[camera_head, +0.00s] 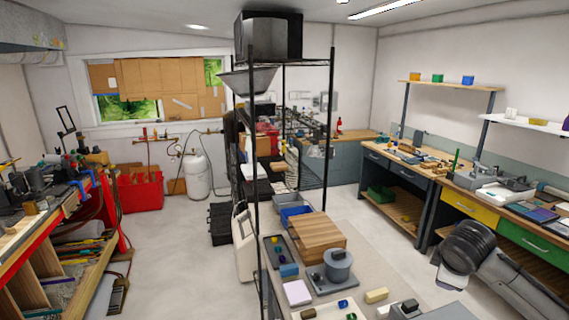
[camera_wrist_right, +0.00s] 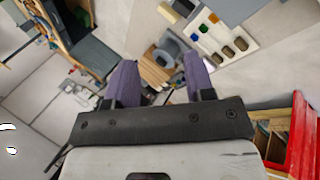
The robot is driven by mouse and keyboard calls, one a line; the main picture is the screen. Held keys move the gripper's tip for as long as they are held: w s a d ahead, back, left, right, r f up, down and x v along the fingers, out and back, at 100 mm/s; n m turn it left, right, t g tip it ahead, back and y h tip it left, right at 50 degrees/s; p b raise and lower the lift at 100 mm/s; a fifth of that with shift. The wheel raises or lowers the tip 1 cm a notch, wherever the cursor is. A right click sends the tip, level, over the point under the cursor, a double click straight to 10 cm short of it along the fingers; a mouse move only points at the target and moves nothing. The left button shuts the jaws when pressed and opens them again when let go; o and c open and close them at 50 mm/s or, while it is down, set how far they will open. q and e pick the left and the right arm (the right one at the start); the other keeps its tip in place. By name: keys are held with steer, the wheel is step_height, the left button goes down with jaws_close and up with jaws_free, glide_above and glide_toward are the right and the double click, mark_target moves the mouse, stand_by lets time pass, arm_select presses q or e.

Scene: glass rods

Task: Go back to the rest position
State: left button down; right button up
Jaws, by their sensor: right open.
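My right gripper (camera_wrist_right: 160,70) shows in the right wrist view with two purple fingers spread apart. The gap between the fingers is empty, with a wooden block and a grey round device seen far beyond it. In the head view only a dark, rounded part of my right arm shows at the lower right, and its fingers are out of sight. My left gripper is in neither view. No glass rod can be made out clearly.
A table in front holds a wooden block (camera_head: 316,236), a grey round device (camera_head: 337,266) and a blue bin (camera_head: 294,214). A black shelf rack stands behind it. Benches line both sides, with a red toolbox (camera_head: 140,191) at the back. The left floor is mostly clear.

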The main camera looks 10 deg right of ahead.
steer(key=a+r+m+t, duration=0.1)
steer(key=a+r+t, duration=0.3)
steer(key=a+r, duration=0.25)
steer(key=s+a+r+m+t+y+p, duration=0.1)
steer(key=s+a+t, duration=0.15)
steer(key=a, duration=0.35)
steer(key=s+a+r+m+t+y+p, duration=0.1)
steer(key=s+a+t+p, duration=0.15)
steer(key=a, duration=0.45)
steer(key=s+a+f+m+g+p, duration=0.1)
steer(key=s+f+g+p, duration=0.1)
steer(key=s+f, duration=0.8)
steer(key=s+a+f+m+g+y+p, duration=0.1)
steer(key=s+f+g, duration=0.4)
steer(key=s+f, duration=0.5)
steer(key=s+a+f+m+g+y+p, duration=0.1)
steer(key=s+f+m+g+p, duration=0.1)
steer(key=s+f, duration=0.8)
steer(key=s+g+p, duration=0.1)
steer(key=s, duration=0.4)
steer(key=shift+a, duration=0.3)
steer(key=shift+r, duration=0.1)
